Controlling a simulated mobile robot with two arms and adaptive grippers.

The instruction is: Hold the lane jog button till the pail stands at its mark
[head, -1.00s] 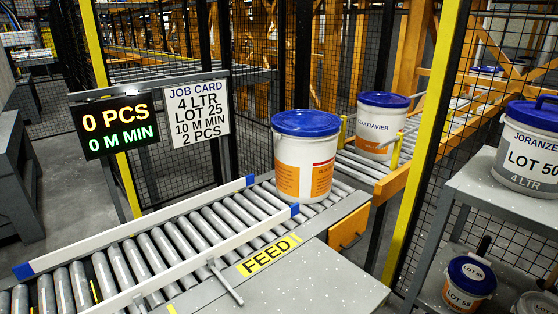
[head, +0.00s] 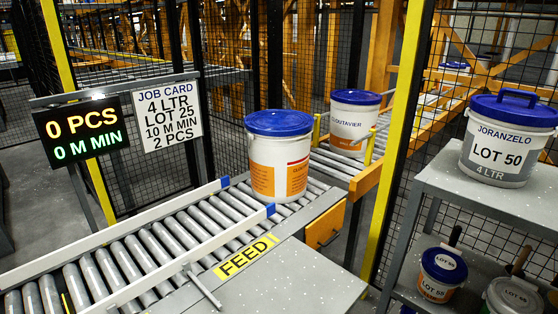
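A white pail with a blue lid and an orange label (head: 279,160) stands upright on the roller lane (head: 170,235), near its far end, just beyond the white guide rails. A second blue-lidded white pail (head: 352,122) stands farther back on the rollers, behind yellow posts. A thin yellow strip (head: 67,302) shows between rollers at the lower left; I cannot tell if it is the mark. A yellow FEED label (head: 246,257) lies on the grey top beside the lane. I cannot make out a jog button. Neither of my grippers is in view.
A black display (head: 82,130) reads 0 PCS and 0 M MIN. The job card (head: 166,115) reads 4 LTR, LOT 25, 10 M MIN, 2 PCS. A LOT 50 pail (head: 506,140) stands on a grey shelf (head: 440,180) at right, with smaller pails below. Mesh fencing closes the back.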

